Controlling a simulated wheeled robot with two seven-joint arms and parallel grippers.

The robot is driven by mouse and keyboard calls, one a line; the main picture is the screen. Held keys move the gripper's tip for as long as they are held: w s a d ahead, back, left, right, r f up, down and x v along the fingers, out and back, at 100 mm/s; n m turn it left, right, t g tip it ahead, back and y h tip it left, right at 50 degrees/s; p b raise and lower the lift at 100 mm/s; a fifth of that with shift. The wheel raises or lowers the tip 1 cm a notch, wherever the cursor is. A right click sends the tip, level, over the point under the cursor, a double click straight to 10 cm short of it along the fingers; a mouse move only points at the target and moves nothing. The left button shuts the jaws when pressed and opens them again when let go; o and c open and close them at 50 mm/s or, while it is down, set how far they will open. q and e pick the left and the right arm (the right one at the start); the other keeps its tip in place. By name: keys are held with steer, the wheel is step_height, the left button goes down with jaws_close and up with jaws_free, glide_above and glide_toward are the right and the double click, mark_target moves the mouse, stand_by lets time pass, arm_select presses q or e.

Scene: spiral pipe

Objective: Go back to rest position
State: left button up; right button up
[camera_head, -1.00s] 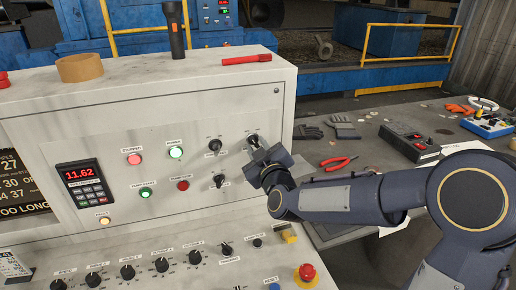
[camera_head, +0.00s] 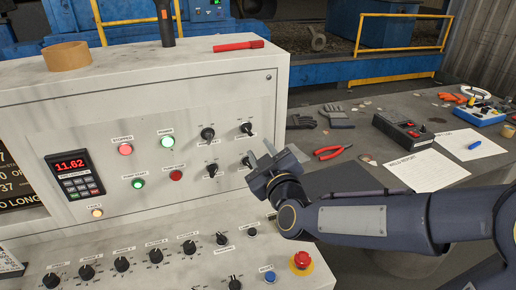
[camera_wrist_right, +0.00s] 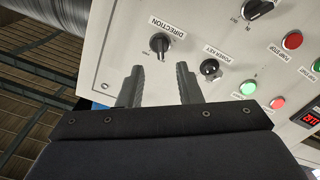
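My right gripper (camera_head: 268,158) is at the right end of the grey control panel (camera_head: 100,115), in front of the lower right switch (camera_head: 247,162). In the right wrist view its two fingers (camera_wrist_right: 160,85) stand apart with nothing between them. Beyond the fingertips are the DIRECTION knob (camera_wrist_right: 160,43) and the POWER KEY switch (camera_wrist_right: 209,68), and the fingers appear clear of both. The upper right knob (camera_head: 246,129) shows uncovered in the head view. My left gripper is in neither view.
A red emergency button (camera_head: 301,260) and a row of black knobs (camera_head: 122,264) are on the lower console. A tape roll (camera_head: 67,56), a flashlight (camera_head: 164,22) and a red tool (camera_head: 238,46) are on top. Red pliers (camera_head: 328,152) and papers (camera_head: 428,174) lie on the table at right.

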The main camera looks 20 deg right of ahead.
stand_by(0.4)
steer(key=s+d+f+m+g+y, duration=0.1)
steer(key=s+f+m+g, duration=0.3)
steer(key=s, duration=0.9)
steer(key=s+d+f+m+g+y, duration=0.2)
steer(key=s+f+m+g, duration=0.2)
steer(key=s+f+g, duration=0.4)
steer(key=s, duration=0.6)
